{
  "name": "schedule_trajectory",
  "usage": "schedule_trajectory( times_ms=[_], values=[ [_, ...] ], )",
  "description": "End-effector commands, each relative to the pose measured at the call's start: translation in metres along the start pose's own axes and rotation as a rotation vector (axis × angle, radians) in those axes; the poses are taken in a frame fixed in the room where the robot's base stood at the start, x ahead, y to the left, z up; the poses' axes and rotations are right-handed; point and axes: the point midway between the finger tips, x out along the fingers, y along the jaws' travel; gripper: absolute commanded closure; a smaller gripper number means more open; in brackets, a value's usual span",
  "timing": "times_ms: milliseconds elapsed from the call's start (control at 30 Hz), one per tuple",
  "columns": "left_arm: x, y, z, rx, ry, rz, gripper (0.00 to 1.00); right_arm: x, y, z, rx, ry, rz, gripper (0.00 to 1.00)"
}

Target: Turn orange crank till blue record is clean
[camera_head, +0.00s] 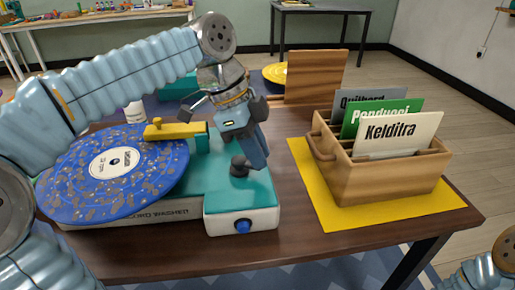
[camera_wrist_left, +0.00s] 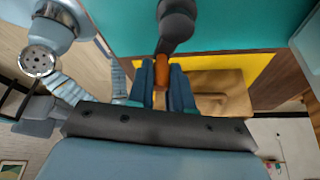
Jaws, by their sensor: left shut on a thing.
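The blue record (camera_head: 75,180) lies on the teal and white washing machine (camera_head: 215,195), with grey-brown specks spread over its face. A yellow bar (camera_head: 175,130) reaches over the record's far right edge. My left gripper (camera_head: 258,162) is at the machine's right end, above a dark crank base (camera_head: 239,166). In the left wrist view, the orange crank grip (camera_wrist_left: 162,70) sits between the fingers of my left gripper (camera_wrist_left: 167,88), which are shut on it, beside the dark crank arm (camera_wrist_left: 176,25). In the head view the orange grip is hidden behind the gripper. My right gripper is not in view.
A wooden crate (camera_head: 385,180) with labelled record sleeves stands on a yellow mat (camera_head: 330,208) to the right. A wooden rack (camera_head: 315,78) and a yellow record (camera_head: 274,73) are behind. A blue knob (camera_head: 243,226) is on the machine's front. The table's front edge is clear.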

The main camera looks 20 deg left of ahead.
Motion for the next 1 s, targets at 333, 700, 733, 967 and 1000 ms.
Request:
schedule_trajectory(
  times_ms=[333,700,733,967,1000],
  values=[
    [0.0,0.0,0.001,-0.002,-0.002,0.0,0.55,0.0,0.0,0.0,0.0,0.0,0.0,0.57],
    [-0.007,-0.001,0.0,-0.001,-0.001,-0.001,0.55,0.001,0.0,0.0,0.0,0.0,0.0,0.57],
    [-0.011,-0.001,0.0,-0.001,0.0,-0.003,0.55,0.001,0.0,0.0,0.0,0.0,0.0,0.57],
    [-0.064,-0.001,0.0,-0.002,0.001,-0.005,0.55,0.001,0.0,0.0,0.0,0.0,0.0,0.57],
    [-0.074,-0.002,0.0,-0.002,0.001,-0.004,0.55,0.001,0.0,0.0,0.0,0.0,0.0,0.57]
  ],
)
